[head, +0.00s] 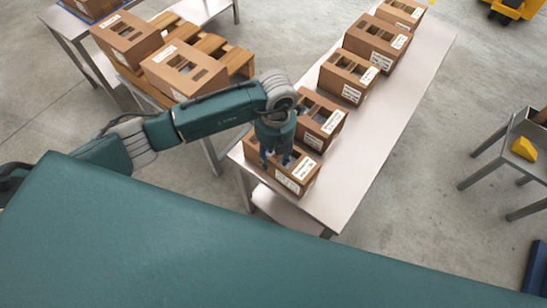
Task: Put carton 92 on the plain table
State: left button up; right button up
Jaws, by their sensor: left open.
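Several brown open-topped cartons with white labels stand in a row along a long pale table (375,135). The labels are too small to read, so I cannot tell which one is carton 92. My left gripper (276,160) points down at the nearest carton (297,186), at the table's near left corner. It is open, with its fingers at the carton's open top; I cannot tell whether they touch it. The second carton (325,141) stands close behind. My right gripper is out of view.
Two more cartons (184,72) sit on a wooden pallet (240,62) at the left. A metal table (70,27) stands behind it. A small grey table (490,163) with a yellow object (523,149) is at the right. The long table's right side is bare.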

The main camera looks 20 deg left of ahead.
pick_arm(q)
notch_tip(320, 180, up, 10)
jog(key=b, duration=0.1)
jog(key=shift+r, duration=0.25)
jog(key=shift+w+d, duration=0.1)
